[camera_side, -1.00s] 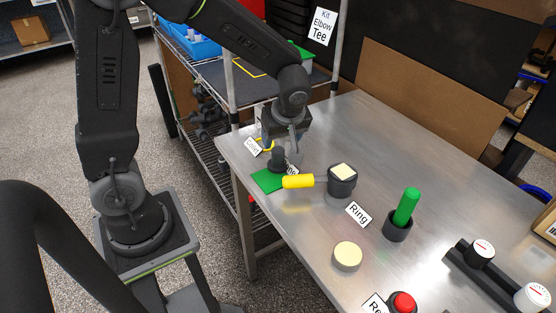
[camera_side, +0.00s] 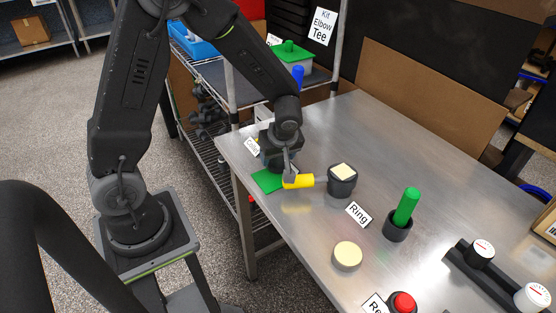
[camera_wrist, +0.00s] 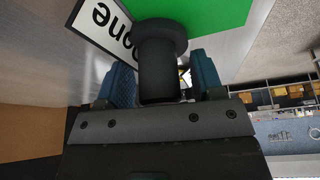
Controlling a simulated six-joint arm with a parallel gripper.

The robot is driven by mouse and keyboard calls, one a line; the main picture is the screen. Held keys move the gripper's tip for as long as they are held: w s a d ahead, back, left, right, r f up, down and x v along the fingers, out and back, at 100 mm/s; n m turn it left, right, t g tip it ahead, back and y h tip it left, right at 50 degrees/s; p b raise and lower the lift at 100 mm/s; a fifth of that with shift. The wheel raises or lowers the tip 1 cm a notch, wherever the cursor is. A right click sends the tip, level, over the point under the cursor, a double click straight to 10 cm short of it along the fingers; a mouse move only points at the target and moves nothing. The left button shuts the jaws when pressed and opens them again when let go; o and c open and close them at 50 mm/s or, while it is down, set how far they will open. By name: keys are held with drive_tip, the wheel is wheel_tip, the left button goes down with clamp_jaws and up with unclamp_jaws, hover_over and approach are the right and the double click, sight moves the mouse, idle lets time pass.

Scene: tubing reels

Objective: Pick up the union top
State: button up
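A dark flanged cylinder, which I take to be the union top (camera_wrist: 160,75), stands between my two blue fingertips in the wrist view. Its wide flange is towards the green mat (camera_wrist: 215,14). My gripper (camera_wrist: 162,82) looks open around it, with a narrow gap at the right finger; contact at the left finger is unclear. In the side view my gripper (camera_side: 283,170) is low over the green mat (camera_side: 266,181) and hides most of the part.
A yellow cylinder (camera_side: 298,181) lies close to the right of my gripper, near a dark cup with a cream top (camera_side: 342,181). A green peg in a dark cup (camera_side: 405,212), a cream disc (camera_side: 348,256) and a red button (camera_side: 403,302) are farther right. A sign ending "one" (camera_wrist: 112,28) borders the mat.

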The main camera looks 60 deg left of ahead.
drive_tip(key=c, duration=0.5)
drive_tip(key=shift+r, duration=0.15)
